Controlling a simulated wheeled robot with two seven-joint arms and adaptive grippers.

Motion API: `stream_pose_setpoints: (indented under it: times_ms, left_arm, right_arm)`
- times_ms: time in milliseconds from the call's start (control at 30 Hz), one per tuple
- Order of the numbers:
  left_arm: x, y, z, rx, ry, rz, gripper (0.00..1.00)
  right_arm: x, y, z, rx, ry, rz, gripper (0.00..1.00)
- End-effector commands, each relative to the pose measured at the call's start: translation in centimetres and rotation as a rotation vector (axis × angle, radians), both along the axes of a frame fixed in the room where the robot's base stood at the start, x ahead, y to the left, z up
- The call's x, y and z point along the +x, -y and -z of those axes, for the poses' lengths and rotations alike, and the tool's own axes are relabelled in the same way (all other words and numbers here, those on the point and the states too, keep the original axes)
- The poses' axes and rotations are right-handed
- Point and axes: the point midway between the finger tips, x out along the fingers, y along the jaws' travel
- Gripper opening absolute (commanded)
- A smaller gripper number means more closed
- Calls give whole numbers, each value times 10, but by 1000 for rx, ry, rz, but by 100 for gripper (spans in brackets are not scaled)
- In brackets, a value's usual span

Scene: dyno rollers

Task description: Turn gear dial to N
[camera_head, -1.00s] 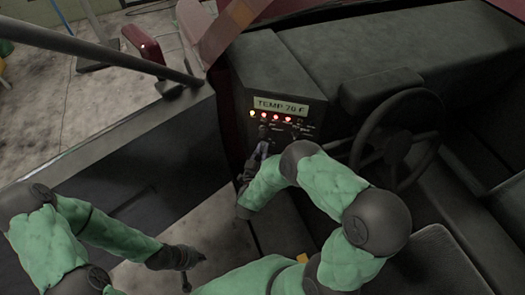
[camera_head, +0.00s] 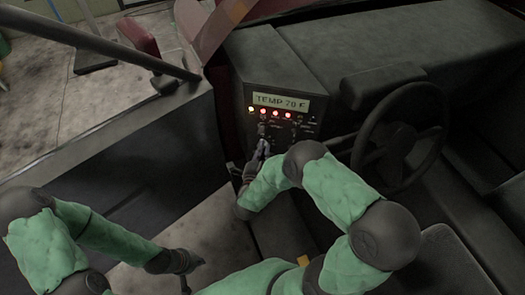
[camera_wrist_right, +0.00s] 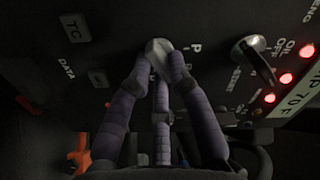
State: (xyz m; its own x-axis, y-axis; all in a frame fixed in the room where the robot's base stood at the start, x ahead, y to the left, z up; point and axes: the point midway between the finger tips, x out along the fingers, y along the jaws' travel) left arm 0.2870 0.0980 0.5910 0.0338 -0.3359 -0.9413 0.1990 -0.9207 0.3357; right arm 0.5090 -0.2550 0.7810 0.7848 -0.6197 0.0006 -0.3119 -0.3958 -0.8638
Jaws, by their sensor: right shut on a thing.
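The gear dial (camera_wrist_right: 156,45) is a light grey knob on the black dash panel, seen in the right wrist view with a letter P beside it. My right gripper (camera_wrist_right: 161,66) is shut on the dial, its purple-grey fingers around it; they hide part of the dial and other markings. In the head view my right gripper (camera_head: 263,147) is at the panel below the lights, and the dial is too small and covered to make out. My left gripper (camera_head: 189,264) hangs low at the left, away from the panel; its fingers are too dark to judge.
The panel has a TEMP 70 F display (camera_head: 280,101) above a row of lit lamps. An OFF/START switch (camera_wrist_right: 254,60) and TC button (camera_wrist_right: 75,27) flank the dial. A steering wheel (camera_head: 357,150) stands to the right. A dark side wall (camera_head: 130,165) is at left.

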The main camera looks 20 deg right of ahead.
Motion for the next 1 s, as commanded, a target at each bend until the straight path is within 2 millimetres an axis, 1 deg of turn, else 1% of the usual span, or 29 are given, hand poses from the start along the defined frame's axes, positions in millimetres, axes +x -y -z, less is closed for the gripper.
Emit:
stream_pose_setpoints:
  times_ms: [33,200,400,900,933,1000]
  left_arm:
    - [0,0,3,0,0,0,0]
    - [0,0,6,0,0,0,0]
    - [0,0,8,0,0,0,0]
    - [0,0,9,0,0,0,0]
    - [0,0,9,0,0,0,0]
    - [0,0,9,0,0,0,0]
  right_arm:
    - [-1,0,3,22,14,-2,0]
    - [-1,-1,3,88,65,-2,0]
    - [-1,-1,3,130,97,-2,0]
    - [-1,-1,3,142,106,-2,0]
    - [-1,-1,3,142,106,-2,25]
    - [-1,-1,3,142,106,-2,44]
